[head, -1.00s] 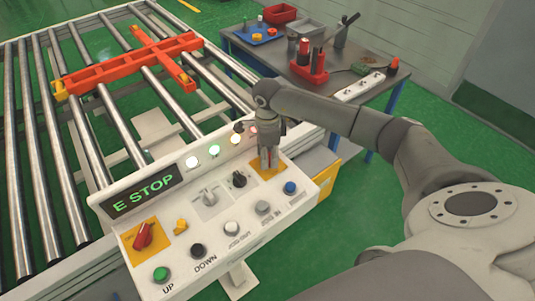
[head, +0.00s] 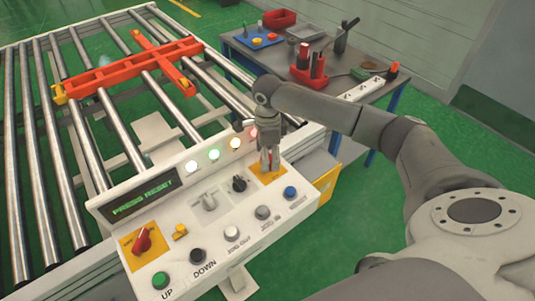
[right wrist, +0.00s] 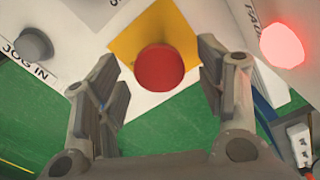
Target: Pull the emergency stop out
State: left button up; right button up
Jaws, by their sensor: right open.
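The emergency stop is a round red button (right wrist: 160,67) on a yellow plate (right wrist: 128,45) in the right wrist view. In the head view its yellow plate (head: 268,176) is at the right end of the white control panel, and the gripper mostly hides the button. My right gripper (head: 269,160) is over it, pointing down. In the right wrist view its two fingers (right wrist: 160,80) are open, one on each side of the button, with gaps between. The panel display (head: 143,197) reads PRESS RESET in green. My left gripper is not in view.
The panel also carries a red rotary switch (head: 142,241), a green UP button (head: 161,280), a blue button (head: 290,192) and several knobs. Lit lamps (head: 214,154) line its back edge. A roller conveyor (head: 110,130) with an orange cross frame (head: 135,66) lies behind. A tool table (head: 280,62) stands beyond.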

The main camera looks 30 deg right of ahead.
notch_tip(320, 180, up, 12)
dwell(0.5)
dwell(0.3)
